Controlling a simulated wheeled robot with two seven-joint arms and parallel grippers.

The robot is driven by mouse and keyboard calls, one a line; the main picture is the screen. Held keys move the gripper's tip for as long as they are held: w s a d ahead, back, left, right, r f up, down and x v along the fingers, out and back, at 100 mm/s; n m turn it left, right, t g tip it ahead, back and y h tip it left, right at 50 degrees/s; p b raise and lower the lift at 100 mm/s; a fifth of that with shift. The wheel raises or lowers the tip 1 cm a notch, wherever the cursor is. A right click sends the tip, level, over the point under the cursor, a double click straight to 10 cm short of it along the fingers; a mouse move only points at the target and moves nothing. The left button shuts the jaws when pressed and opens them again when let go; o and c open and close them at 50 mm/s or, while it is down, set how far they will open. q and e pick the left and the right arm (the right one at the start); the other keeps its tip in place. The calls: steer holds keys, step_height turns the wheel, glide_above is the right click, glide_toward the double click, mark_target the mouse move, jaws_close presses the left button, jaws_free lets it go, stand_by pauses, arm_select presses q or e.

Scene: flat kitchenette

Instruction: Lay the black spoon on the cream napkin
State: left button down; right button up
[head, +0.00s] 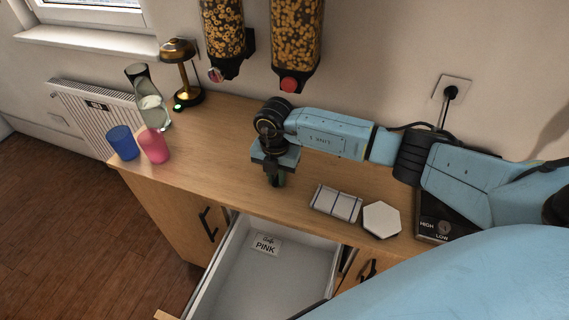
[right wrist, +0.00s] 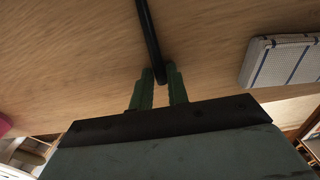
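My right gripper (head: 275,181) points down over the middle of the wooden counter. In the right wrist view, a thin black handle (right wrist: 148,35), which looks like the spoon's, runs from the top edge down to the gripper's green fingers (right wrist: 160,85). Its end lies between the fingertips; whether they press on it is unclear. The spoon's bowl is out of that view, and I cannot make the spoon out in the head view. A pale folded cloth with dark lines (head: 335,203) lies right of the gripper and also shows in the right wrist view (right wrist: 281,62). No plain cream napkin is clear.
A white hexagonal piece (head: 381,220) lies right of the cloth. An open drawer (head: 290,270) holding a "PINK" card juts out below the counter. Blue cup (head: 121,142), pink cup (head: 154,146), glass carafe (head: 153,108) and lamp (head: 181,70) stand left. Cereal dispensers (head: 297,40) hang above.

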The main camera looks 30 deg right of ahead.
jaws_close()
steer(key=shift+r, duration=0.1)
